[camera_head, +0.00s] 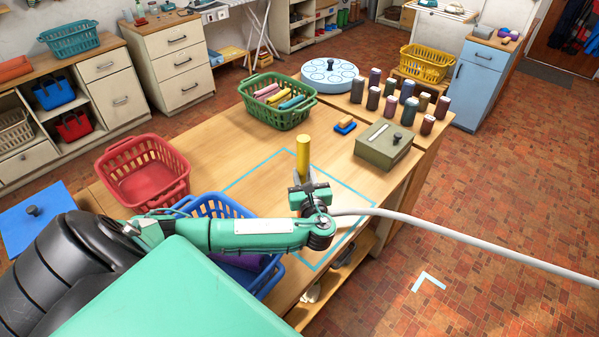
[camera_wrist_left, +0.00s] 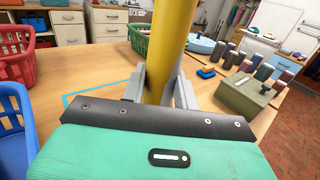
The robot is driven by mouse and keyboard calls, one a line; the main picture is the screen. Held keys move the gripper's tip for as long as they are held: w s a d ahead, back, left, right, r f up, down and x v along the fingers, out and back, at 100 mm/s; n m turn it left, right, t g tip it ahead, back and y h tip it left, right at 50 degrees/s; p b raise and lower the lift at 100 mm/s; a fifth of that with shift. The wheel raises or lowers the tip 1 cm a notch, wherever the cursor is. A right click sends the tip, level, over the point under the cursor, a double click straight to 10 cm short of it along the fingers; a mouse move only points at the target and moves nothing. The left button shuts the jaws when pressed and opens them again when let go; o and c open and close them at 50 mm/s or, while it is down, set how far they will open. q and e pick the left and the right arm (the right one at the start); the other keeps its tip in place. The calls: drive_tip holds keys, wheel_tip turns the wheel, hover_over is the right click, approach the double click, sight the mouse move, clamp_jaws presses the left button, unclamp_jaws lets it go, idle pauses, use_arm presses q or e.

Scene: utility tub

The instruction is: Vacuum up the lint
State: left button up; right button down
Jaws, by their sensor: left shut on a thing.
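My left gripper (camera_head: 306,188) is over the table, within the blue outlined square. It is shut on a yellow cylinder (camera_head: 303,156), which stands upright. In the left wrist view the yellow cylinder (camera_wrist_left: 168,45) rises between the grey fingers of the gripper (camera_wrist_left: 160,88). A grey hose (camera_head: 450,234) runs from near the gripper to the right, out of the picture. I cannot make out any lint; the gripper and arm hide part of the outlined square. My right gripper is not in view.
A red basket (camera_head: 145,190), a blue basket (camera_head: 266,282) and a green basket (camera_head: 249,107) with rolled cloths stand on the wooden table (camera_head: 225,150). At the right are an olive box (camera_head: 384,146), several dark spools (camera_head: 408,110) and a blue-and-orange block (camera_head: 345,127).

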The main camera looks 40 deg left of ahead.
use_arm(q)
drive_tip(key=shift+w+d+p, duration=0.75)
drive_tip(key=shift+w+d, duration=0.35)
drive_tip(key=shift+d, duration=2.7)
drive_tip(key=shift+w+a+p, duration=0.2)
drive_tip(key=shift+a+p, duration=0.35)
drive_tip(key=shift+a, duration=1.85)
drive_tip(key=shift+w+a+p, duration=0.15)
drive_tip(key=shift+a+p, duration=0.35)
drive_tip(key=shift+a, duration=1.9)
drive_tip(key=shift+r+p, duration=0.55)
drive_tip(key=shift+r, duration=2.35)
